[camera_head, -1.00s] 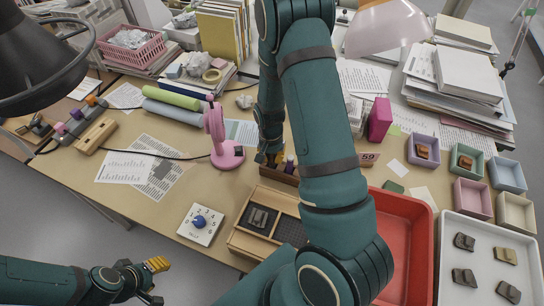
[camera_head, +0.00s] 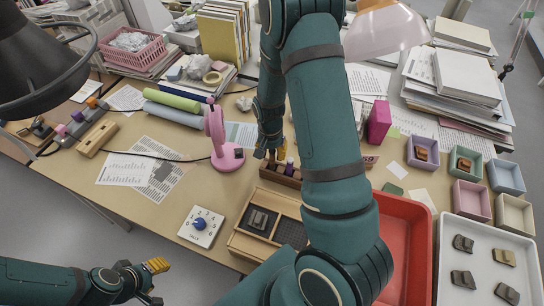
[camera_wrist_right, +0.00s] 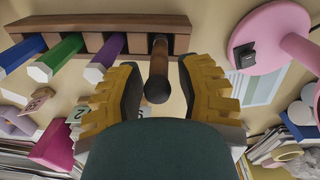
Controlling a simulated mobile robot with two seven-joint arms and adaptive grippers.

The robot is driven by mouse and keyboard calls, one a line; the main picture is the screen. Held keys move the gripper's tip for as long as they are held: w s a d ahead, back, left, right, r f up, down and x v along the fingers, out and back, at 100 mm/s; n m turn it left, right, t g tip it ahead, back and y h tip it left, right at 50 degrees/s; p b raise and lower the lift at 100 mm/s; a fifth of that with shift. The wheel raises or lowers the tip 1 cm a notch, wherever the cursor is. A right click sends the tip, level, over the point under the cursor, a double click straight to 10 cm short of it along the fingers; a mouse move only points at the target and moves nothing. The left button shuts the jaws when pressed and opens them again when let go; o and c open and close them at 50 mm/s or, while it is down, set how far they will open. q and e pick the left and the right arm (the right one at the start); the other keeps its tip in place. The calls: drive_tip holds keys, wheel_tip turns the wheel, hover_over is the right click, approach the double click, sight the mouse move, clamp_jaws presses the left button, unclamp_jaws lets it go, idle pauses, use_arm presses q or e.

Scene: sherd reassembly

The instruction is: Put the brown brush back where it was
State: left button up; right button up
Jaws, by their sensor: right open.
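The brown brush (camera_wrist_right: 158,68) stands in a slot near one end of the wooden rack (camera_wrist_right: 110,22) in the right wrist view, its dark round end toward the camera. My right gripper (camera_wrist_right: 160,92) is open, with a yellow-padded finger on each side of the brush and visible gaps between. In the head view my right gripper (camera_head: 272,152) is just over the rack (camera_head: 280,176), and the brush cannot be made out clearly there. My left gripper (camera_head: 150,282) is open and empty at the lower left, away from the table.
A pink lamp (camera_head: 221,150) stands close to the left. A wooden tray (camera_head: 246,243) and red bin (camera_head: 404,250) lie nearer. A dial box (camera_head: 200,226) sits in front.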

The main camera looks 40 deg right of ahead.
wheel_tip(320, 180, up, 9)
drive_tip(key=shift+w+a+f+p, duration=0.1)
drive_tip(key=shift+a+p, duration=0.05)
drive_tip(key=shift+p, duration=0.55)
